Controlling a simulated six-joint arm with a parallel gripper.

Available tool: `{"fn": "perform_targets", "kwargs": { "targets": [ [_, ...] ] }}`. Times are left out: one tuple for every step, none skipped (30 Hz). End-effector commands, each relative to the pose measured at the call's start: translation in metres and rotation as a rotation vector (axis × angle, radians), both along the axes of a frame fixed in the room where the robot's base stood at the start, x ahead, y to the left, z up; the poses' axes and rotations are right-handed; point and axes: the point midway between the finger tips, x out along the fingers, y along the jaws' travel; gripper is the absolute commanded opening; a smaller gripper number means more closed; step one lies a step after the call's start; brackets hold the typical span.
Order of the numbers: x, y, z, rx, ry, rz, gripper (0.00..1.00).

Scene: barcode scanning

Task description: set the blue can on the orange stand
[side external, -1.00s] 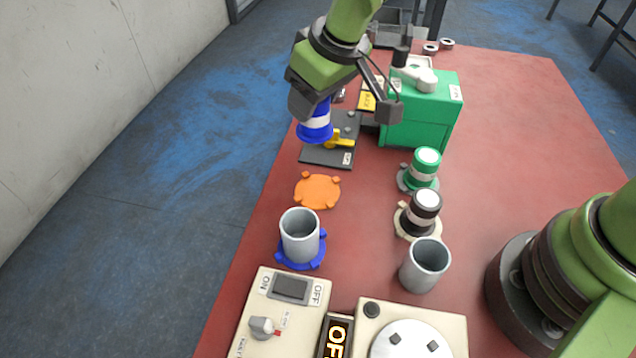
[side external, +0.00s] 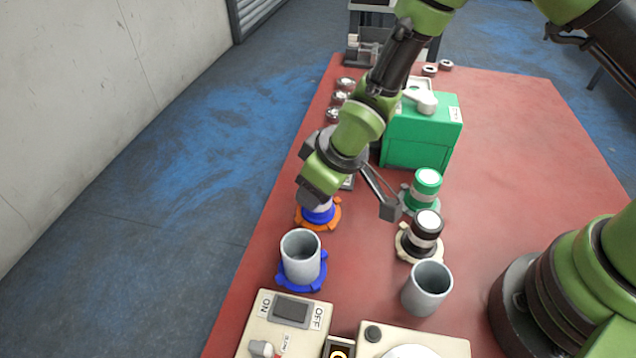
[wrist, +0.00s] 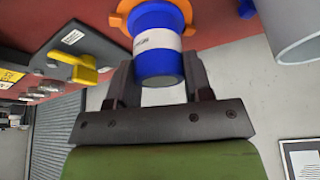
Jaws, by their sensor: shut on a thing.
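The blue can (side external: 318,214) with a white band is at the orange stand (side external: 334,224) in the side external view. My gripper (side external: 322,197) is shut on it from above and hides its upper part. In the wrist view the blue can (wrist: 158,45) is between the two fingers of my gripper (wrist: 158,80), with the orange stand (wrist: 122,20) around its far end. The can looks upright on or just above the stand; I cannot tell whether it touches.
A grey cup (side external: 301,257) stands on a blue stand (side external: 287,281) just in front. A black can (side external: 427,225), a green can (side external: 427,184) and another grey cup (side external: 427,288) are to the right. A green box (side external: 420,140) is behind. A control box (side external: 270,320) is at the front.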

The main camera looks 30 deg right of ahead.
Motion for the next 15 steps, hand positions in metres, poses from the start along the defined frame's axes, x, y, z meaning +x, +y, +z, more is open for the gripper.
{"fn": "perform_targets", "kwargs": {
  "targets": [
    [0.0004,0.0000,-0.0002,0.000,-0.001,0.000,0.20],
    [0.0004,0.0000,0.0000,0.000,-0.001,0.000,0.20],
    [0.0004,0.0000,0.0002,0.000,-0.001,0.000,0.20],
    [0.0004,0.0000,0.0002,0.000,-0.001,0.000,0.20],
    [0.0004,0.0000,0.0002,0.000,-0.001,0.000,0.20],
    [0.0003,-0.0001,0.0002,0.000,-0.001,0.000,0.20],
    [0.0004,0.0000,-0.0002,0.000,-0.001,0.000,0.20],
    [0.0003,-0.0001,-0.0010,0.000,0.000,0.000,0.20],
    [0.0001,-0.0002,-0.0024,0.000,0.001,0.000,0.20],
    [0.0000,-0.0002,-0.0035,0.000,0.001,0.000,0.20],
    [0.0000,-0.0002,-0.0030,0.000,0.001,0.000,0.53],
    [0.0001,-0.0002,-0.0028,0.000,0.001,0.000,0.62],
    [0.0001,-0.0002,-0.0028,0.000,0.001,0.000,0.69],
    [0.0001,-0.0002,-0.0028,0.000,0.001,0.000,0.72],
    [0.0000,-0.0002,-0.0027,0.000,0.001,0.000,0.72]
  ]
}}
